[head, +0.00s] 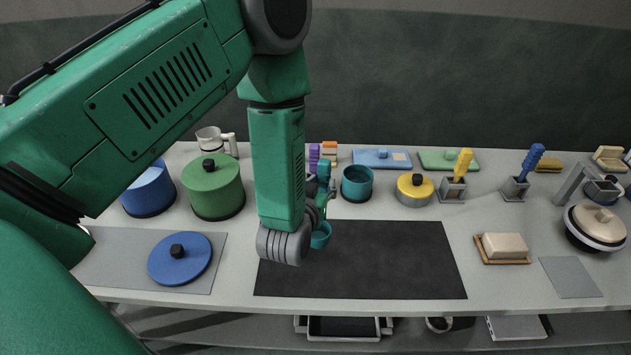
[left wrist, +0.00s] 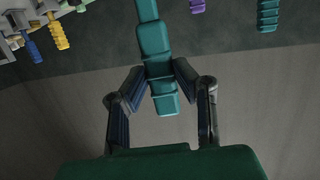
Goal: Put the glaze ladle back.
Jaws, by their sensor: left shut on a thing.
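The glaze ladle is teal, with a ribbed handle (left wrist: 158,60) and a small round bowl (head: 320,236). My left gripper (head: 322,192) is partly hidden behind my own forearm in the head view. In the left wrist view its two fingers (left wrist: 161,80) are shut on the ladle's handle from both sides. The bowl hangs low near the back edge of a dark mat (head: 370,265); I cannot tell whether it touches. An open teal pot (head: 357,183) stands just right of the gripper. My right gripper is not in view.
A green lidded pot (head: 214,190) and a blue pot (head: 150,190) stand left. A yellow lidded pot (head: 414,192) and holders with yellow (head: 463,162) and blue (head: 530,160) handled tools stand right. A blue lid (head: 180,262) lies front left. The dark mat is mostly clear.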

